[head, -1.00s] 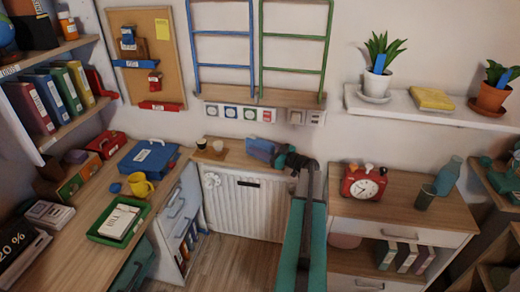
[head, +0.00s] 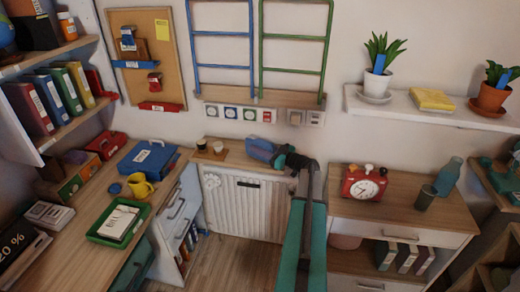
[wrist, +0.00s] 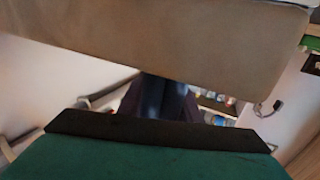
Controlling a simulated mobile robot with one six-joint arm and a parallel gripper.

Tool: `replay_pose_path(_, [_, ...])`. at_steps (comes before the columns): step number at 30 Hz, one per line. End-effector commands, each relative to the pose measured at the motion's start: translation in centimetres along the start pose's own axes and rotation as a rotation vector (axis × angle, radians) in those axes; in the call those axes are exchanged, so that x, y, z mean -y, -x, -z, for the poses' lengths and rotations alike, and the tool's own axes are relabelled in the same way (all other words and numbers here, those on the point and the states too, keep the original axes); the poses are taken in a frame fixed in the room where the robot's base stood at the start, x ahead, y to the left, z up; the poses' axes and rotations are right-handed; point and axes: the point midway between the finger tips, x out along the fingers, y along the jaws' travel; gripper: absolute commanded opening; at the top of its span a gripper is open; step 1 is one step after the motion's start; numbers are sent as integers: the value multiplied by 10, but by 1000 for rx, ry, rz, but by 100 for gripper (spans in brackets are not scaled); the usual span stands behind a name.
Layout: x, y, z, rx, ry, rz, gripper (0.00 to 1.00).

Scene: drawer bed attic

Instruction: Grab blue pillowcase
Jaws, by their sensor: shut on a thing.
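The blue pillowcase (head: 259,147) is a small blue folded shape above the right part of the wooden ledge over the white radiator. My gripper (head: 280,157) reaches it from the right and is shut on it; the fingertips are largely hidden at this size. In the wrist view a dark blue patch (wrist: 154,95) shows in the middle, perhaps part of the pillowcase. I cannot tell whether the pillowcase still touches the ledge.
The wooden ledge (head: 236,159) tops the radiator (head: 240,205); small cups stand at its left. A dresser (head: 400,211) with a red clock (head: 364,182) is to the right of my arm. The desk (head: 75,238) is at left. Floor shows below the radiator.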

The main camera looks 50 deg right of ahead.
Motion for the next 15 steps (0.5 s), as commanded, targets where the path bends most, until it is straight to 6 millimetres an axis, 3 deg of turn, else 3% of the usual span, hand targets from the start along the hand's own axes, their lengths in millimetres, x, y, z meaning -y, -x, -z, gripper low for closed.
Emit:
replay_pose_path(12, [1,0,31,-2,3,0,3])
replay_pose_path(15, [11,7,33,-1,0,-1,3])
